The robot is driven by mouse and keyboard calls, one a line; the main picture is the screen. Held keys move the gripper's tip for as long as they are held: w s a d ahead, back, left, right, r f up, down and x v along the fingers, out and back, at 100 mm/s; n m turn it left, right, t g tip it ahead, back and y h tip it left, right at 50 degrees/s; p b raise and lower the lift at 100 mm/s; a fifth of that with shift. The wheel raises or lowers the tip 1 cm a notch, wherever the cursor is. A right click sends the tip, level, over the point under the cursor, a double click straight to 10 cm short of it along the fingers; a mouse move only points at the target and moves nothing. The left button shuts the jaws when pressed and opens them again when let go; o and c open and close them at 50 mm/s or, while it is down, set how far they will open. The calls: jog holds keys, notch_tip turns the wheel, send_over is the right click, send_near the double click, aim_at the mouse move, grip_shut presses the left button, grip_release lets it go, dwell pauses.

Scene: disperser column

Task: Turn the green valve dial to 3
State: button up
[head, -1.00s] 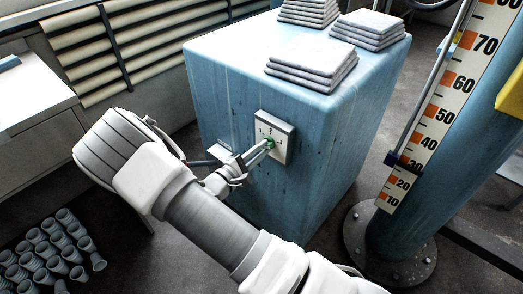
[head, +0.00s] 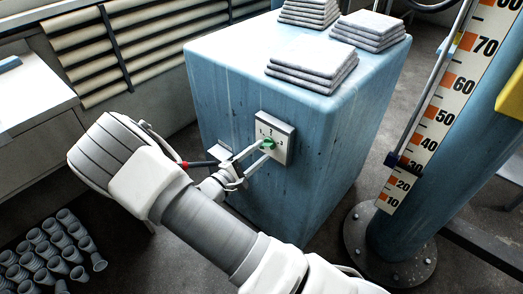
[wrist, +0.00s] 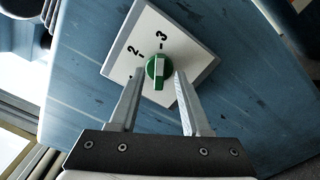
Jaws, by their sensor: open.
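The green valve dial (head: 268,143) sits on a white square plate (head: 283,151) on the front face of the blue box. It also shows in the wrist view (wrist: 158,70), where its raised bar lines up roughly with the dash beside the 3. The marks 2 and 3 are readable there; the 1 is visible in the head view. My gripper (head: 252,155) is open, one finger on each side of the dial. In the wrist view the fingertips (wrist: 157,82) stand apart from the dial, and nothing is held.
The blue box (head: 230,90) carries several stacked grey slabs (head: 312,65) on top. A blue column (head: 430,190) with a numbered scale stands at the right. Several grey cup-shaped pieces (head: 45,250) lie at lower left. A dark rod with a red part (head: 188,165) is beside my gripper.

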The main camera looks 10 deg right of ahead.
jog(key=p+v, duration=0.2)
jog(key=v, duration=1.4)
jog(key=shift+r, duration=0.1)
jog(key=s+d+r+m+g+y, duration=0.35)
jog(key=d+r+m+g, duration=0.35)
jog(key=d+r+g, duration=0.25)
jog(key=s+d+r+m+t+y, duration=0.2)
jog(key=s+r+m+y, duration=0.1)
jog(key=s+r+y, duration=0.4)
jog(key=s+d+r+m+t+y, duration=0.3)
jog(key=s+r+y, duration=0.15)
jog(key=r, duration=0.45)
notch_tip(320, 180, up, 17)
jog(key=p, duration=1.6)
jog(key=shift+s+p, duration=0.35)
jog(key=shift+s, duration=0.15)
jog(key=shift+a+g, duration=0.1)
jog(key=shift+g, duration=0.15)
